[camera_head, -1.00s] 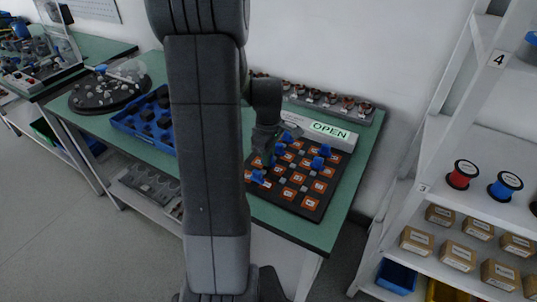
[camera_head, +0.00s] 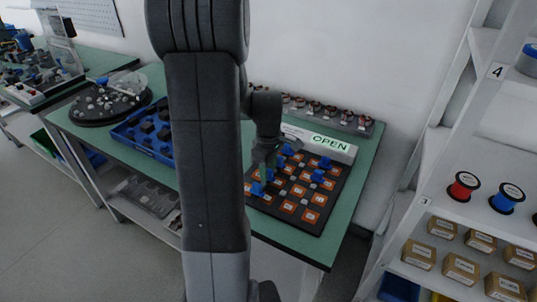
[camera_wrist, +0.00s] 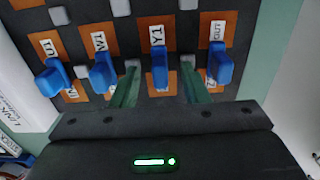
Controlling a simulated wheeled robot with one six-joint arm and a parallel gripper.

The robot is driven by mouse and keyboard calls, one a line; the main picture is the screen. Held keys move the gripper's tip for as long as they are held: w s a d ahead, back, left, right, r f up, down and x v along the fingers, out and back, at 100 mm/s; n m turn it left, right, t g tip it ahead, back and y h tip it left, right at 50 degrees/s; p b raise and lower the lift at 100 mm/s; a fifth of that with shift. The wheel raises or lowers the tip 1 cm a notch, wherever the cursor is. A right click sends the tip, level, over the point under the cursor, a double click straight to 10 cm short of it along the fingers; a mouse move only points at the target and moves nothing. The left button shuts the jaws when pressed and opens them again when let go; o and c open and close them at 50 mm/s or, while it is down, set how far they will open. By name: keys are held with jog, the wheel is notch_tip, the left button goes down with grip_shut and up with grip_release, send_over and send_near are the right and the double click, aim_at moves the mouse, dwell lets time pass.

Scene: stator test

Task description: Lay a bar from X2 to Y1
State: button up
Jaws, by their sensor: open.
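The dark board (camera_head: 318,222) with orange labelled tiles lies on the green bench. The Y1 tile (camera_wrist: 157,38) is near the middle of the wrist view. A blue piece (camera_wrist: 160,68) stands on it. My gripper (camera_wrist: 160,92) is open, its two green fingers on either side of this blue piece, apart from it as far as I can see. In the head view my gripper (camera_head: 266,158) is low over the board's left part. Other blue pieces stand by the W1 tile (camera_wrist: 98,40), the U1 tile (camera_wrist: 45,45) and the OUT tile (camera_wrist: 218,33). I cannot read X2 in either view.
A white strip with an OPEN sign (camera_head: 330,143) runs behind the board. A blue tray (camera_head: 150,135) of dark parts and a round dark tray (camera_head: 105,112) stand to the left. White shelves (camera_head: 450,205) with spools and boxes stand at the right.

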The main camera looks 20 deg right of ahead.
aim_at(269, 169)
notch_tip(269, 169, up, 13)
jog(key=shift+p, duration=0.3)
dwell(0.6)
